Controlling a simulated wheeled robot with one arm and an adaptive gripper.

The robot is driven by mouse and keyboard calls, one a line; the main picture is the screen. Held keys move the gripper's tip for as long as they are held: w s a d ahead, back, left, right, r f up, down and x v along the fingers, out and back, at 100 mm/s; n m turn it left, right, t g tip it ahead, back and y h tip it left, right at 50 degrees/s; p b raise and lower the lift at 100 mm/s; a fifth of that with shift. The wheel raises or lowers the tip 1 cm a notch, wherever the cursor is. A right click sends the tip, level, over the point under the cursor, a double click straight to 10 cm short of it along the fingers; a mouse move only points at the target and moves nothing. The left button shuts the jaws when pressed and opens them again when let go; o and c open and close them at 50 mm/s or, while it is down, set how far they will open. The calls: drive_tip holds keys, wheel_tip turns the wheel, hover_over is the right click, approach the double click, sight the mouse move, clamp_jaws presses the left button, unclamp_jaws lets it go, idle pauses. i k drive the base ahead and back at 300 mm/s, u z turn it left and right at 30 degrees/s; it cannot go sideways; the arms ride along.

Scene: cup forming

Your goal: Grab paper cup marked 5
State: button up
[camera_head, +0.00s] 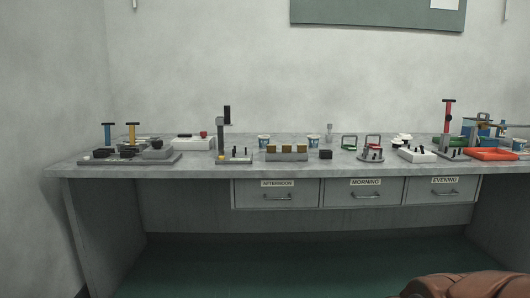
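Two small paper cups with blue markings stand toward the back of the grey bench: a left cup (264,141) and a middle cup (314,141). A similar small light cup (518,144) is at the far right end, beside the red-orange tray. The markings are too small to read, so I cannot tell which cup is marked 5. My gripper is not in view.
The bench (200,170) holds devices along its length, including a grey block (287,153) with yellow tops in front of the cups, a tall black-topped stand (226,125) and a red-orange tray (490,154). Labelled drawers (365,192) sit below. A brown rounded form fills the lower right corner.

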sight(263, 140)
drive_tip(key=z, duration=0.15)
drive_tip(key=k, duration=0.35)
drive_tip(key=u, duration=1.45)
drive_tip(key=i, duration=1.45)
drive_tip(key=z, duration=0.15)
